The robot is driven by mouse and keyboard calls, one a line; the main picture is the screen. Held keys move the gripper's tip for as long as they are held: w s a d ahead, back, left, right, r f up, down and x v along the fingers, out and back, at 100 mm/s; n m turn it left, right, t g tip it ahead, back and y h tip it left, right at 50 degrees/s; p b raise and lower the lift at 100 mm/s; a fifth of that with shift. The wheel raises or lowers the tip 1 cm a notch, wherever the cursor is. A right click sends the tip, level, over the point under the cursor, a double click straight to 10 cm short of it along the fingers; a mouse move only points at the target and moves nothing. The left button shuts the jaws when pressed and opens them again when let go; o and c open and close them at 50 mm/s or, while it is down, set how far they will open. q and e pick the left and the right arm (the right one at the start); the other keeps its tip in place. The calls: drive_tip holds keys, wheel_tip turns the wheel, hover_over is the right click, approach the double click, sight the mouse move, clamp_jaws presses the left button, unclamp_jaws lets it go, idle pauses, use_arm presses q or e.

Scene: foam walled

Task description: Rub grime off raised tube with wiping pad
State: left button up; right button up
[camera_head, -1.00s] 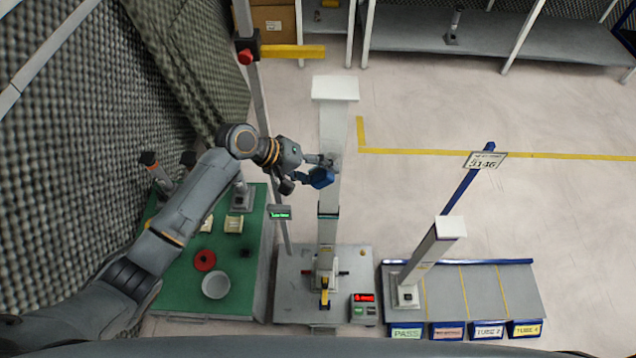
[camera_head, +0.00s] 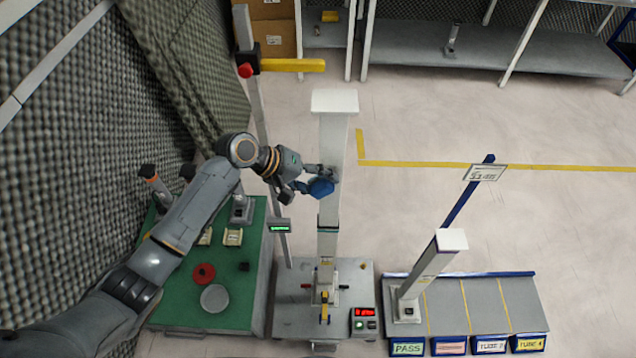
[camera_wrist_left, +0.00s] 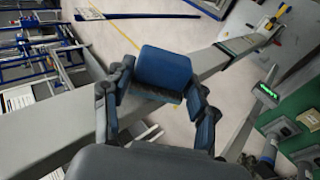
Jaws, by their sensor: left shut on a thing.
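The raised tube (camera_head: 332,150) is a tall white square column standing in a clamp fixture on a grey base plate (camera_head: 350,275). My left gripper (camera_head: 318,181) is at the tube's left side, about mid-height, and is shut on the blue wiping pad (camera_head: 320,188). In the left wrist view the blue pad (camera_wrist_left: 163,70) sits between the two fingers, against or just in front of the tube (camera_wrist_left: 55,128). I cannot tell whether it touches. The grime is not clearly visible; the pad and gripper hide part of the tube. My right gripper is not in view.
A post with a red button (camera_head: 245,71) and yellow arm stands left of the tube. A green table (camera_head: 190,310) holds a bowl, a red disc and small parts. A rack (camera_head: 480,300) with another white tube stands right. Floor behind is clear.

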use_arm(q)
drive_tip(key=shift+w, duration=0.6)
drive_tip(key=shift+d+r, duration=0.1)
drive_tip(key=shift+d, duration=0.8)
drive_tip(key=shift+d+p, duration=0.35)
drive_tip(key=shift+d, duration=0.7)
drive_tip(key=shift+w+d, duration=0.1)
drive_tip(key=shift+a+p, duration=0.9)
drive_tip(key=shift+a, duration=1.25)
